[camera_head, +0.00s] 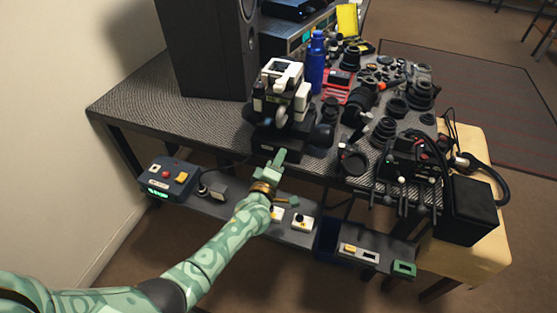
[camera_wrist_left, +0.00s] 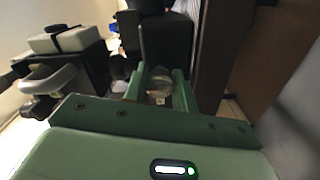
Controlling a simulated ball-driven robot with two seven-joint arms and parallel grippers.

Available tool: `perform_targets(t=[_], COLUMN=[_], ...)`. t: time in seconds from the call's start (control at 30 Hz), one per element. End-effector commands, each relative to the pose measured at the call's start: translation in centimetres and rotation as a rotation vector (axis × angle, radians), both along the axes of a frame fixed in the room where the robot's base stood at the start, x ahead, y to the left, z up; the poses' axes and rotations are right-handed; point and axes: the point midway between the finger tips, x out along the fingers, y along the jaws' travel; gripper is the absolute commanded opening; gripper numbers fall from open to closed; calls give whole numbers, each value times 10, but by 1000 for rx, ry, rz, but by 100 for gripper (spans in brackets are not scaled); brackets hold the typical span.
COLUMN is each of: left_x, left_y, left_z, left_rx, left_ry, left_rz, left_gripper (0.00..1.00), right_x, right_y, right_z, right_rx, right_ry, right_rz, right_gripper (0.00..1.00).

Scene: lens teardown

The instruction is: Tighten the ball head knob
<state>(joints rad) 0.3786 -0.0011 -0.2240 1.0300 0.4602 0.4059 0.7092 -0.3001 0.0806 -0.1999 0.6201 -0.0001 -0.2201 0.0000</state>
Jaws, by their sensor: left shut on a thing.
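A black-and-white camera-like device (camera_head: 284,90) stands upright on a dark base (camera_head: 276,146) at the table's front edge. My left gripper (camera_head: 277,162) reaches up to the front of this base. In the left wrist view its two green fingers (camera_wrist_left: 160,88) are shut on a small, pale rounded knob (camera_wrist_left: 160,84). The fingers hide the knob's sides. I cannot clearly tell in the head view where the knob joins the base. My right gripper is not in view.
A tall black speaker (camera_head: 207,45) stands behind left, and a blue bottle (camera_head: 316,62) behind the device. Several lenses, such as a black one (camera_head: 383,130), crowd the right. A lower shelf holds a control box (camera_head: 168,178). The table's left part (camera_head: 150,108) is clear.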

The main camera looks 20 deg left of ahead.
Motion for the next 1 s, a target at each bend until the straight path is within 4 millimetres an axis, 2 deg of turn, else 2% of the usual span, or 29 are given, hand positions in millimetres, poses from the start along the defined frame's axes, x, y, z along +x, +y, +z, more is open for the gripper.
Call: perform_targets(t=[0.17, 0.2, 0.27, 0.53, 0.67, 0.77, 1.0], left_x=[-1, -1, -1, -1, -11, -30, -96], left_y=[-1, -1, -1, 0, 0, 1, 3], left_z=[-3, -3, -2, -1, 0, 3, 3], left_rx=[3, 3, 3, 1, 1, 1, 3], left_ry=[6, 6, 5, 2, 2, 2, 3], left_rz=[-2, -2, -2, -1, -1, -1, -1], left_gripper=[4, 35, 49, 49, 49, 49, 49], right_x=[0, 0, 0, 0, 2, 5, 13], right_y=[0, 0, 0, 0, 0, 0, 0], right_z=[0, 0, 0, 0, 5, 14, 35], right_rx=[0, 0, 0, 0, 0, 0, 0], right_ry=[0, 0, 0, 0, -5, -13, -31], right_rz=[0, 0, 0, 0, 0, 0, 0], right_gripper=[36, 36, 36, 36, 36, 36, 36])
